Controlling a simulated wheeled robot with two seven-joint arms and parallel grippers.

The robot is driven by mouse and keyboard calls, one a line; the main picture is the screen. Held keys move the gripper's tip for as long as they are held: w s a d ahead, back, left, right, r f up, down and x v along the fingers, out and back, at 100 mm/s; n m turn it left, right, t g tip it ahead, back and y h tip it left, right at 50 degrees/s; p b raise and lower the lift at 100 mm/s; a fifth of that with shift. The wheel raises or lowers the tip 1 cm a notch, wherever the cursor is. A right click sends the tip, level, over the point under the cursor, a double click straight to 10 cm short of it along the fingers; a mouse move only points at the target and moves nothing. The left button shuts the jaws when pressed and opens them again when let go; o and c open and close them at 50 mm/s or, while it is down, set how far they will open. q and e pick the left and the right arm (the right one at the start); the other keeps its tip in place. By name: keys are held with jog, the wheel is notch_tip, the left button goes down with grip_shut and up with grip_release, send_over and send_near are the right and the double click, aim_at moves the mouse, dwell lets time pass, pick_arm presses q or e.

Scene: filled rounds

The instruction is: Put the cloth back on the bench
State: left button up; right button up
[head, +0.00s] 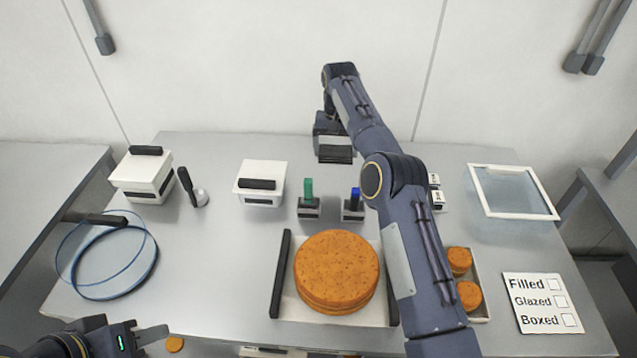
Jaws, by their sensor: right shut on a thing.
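The grey bench (225,235) fills the middle of the head view. My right gripper (334,150) is over the back of the bench, pointing down, and is shut on a small dark grey thing. This may be the cloth, but the gripper hides much of it and its shape is unclear. No other cloth shows. My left gripper (150,336) is at the bottom left, near the bench's front edge. One finger shows clearly, and I cannot tell whether it is open.
A round cake (337,270) sits on a tray at front centre. White boxes (143,180) (261,183), green (308,190) and blue (354,198) handled tools stand behind. A clear round cover (107,255) is at left. A glass-topped tray (513,192) and checklist (543,303) are at right.

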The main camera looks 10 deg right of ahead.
jog(key=shift+a+f, duration=0.15)
jog(key=shift+a, duration=0.05)
send_over(333, 183)
notch_tip(333, 183, down, 5)
jog(key=shift+f, duration=0.1)
notch_tip(333, 183, down, 4)
jog(key=shift+f, duration=0.25)
